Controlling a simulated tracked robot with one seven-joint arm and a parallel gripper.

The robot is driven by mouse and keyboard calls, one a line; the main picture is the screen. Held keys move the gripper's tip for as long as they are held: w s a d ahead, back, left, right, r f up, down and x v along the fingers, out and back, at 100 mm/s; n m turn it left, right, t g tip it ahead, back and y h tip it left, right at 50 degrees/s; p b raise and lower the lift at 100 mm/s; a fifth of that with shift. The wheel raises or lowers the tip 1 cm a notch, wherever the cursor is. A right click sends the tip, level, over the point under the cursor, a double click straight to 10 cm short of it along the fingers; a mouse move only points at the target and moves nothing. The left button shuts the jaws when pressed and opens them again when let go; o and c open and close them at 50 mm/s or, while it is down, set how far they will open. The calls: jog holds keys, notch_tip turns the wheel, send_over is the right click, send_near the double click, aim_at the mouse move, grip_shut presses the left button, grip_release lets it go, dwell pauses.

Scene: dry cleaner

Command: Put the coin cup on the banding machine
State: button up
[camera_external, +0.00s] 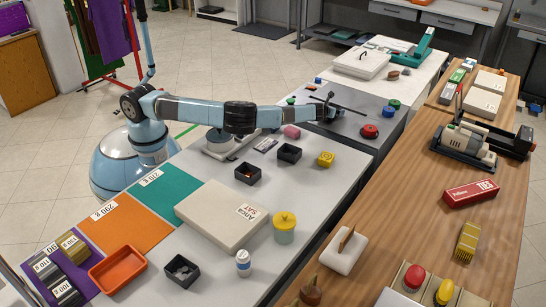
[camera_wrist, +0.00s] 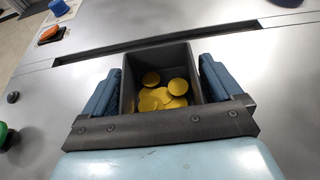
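The coin cup (camera_wrist: 160,60) is a dark square box with gold coins in it. In the wrist view it sits between the two blue fingers of my gripper (camera_wrist: 158,90), which appear to press on its sides. In the external view my gripper (camera_external: 328,111) is over the grey metal top with a long dark slot (camera_external: 352,107), which looks like the banding machine. The same top (camera_wrist: 50,115) shows beneath the cup in the wrist view. The cup is hard to make out in the external view, and I cannot tell whether its bottom touches the top.
A red knob (camera_external: 369,131), a blue knob (camera_external: 394,104) and a green one (camera_external: 388,111) stand on the grey top. More dark boxes (camera_external: 289,153) stand on the white counter (camera_external: 330,171). A wooden counter (camera_external: 415,195) with a motorised machine (camera_external: 465,140) is at right.

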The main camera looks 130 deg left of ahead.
jog(key=shift+o, duration=0.3)
jog(key=shift+r, duration=0.1)
jog(key=shift+w+d+r, duration=0.1)
jog(key=shift+d, duration=0.25)
jog(key=v, duration=1.1)
jog(key=shift+d, duration=0.15)
